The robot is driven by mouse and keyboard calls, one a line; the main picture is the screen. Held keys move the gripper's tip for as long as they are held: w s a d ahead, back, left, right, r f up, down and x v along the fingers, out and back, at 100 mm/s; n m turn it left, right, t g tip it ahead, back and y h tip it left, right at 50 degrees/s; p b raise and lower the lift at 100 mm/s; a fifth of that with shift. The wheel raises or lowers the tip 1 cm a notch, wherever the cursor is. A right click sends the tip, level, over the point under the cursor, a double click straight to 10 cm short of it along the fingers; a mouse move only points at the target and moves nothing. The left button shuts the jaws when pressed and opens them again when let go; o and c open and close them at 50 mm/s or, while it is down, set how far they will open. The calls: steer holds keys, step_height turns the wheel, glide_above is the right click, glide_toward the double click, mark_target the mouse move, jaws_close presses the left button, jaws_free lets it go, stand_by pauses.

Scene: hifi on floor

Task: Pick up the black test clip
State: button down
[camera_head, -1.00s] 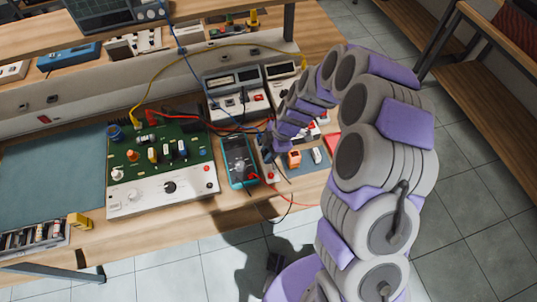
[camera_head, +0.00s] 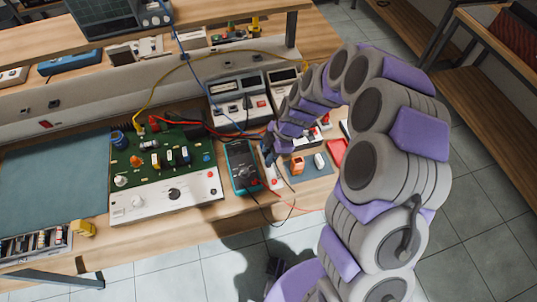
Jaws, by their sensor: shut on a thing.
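My gripper (camera_head: 269,147) reaches down from the arm on the right, just right of the teal multimeter (camera_head: 242,167). It is shut on a small dark thing at its tips, which I take to be the black test clip (camera_head: 268,157). The clip is small and partly hidden by the fingers, so its shape and its height above the bench are hard to tell. A thin black lead curves below the multimeter near the bench edge.
A green circuit board (camera_head: 165,158) on a white-fronted unit stands left of the multimeter. An orange block (camera_head: 298,165) and a small white piece (camera_head: 320,161) lie on a grey mat to the right. Bench instruments (camera_head: 238,100) stand behind. Red, yellow and blue leads cross the area.

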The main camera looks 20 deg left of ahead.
steer(key=s+d, duration=0.2)
steer(key=d, duration=0.2)
steer(key=s+d+p, duration=0.1)
steer(key=s+d, duration=0.1)
steer(key=d, duration=0.2)
steer(key=s+d+r+p, duration=0.1)
steer(key=s+d, duration=0.1)
steer(key=d, duration=0.2)
steer(key=shift+s+r, duration=0.1)
steer(key=shift+s, duration=0.25)
step_height(320, 180, up, 7)
steer(key=s+d+p, duration=0.1)
steer(key=shift+d, duration=0.25)
stand_by(0.8)
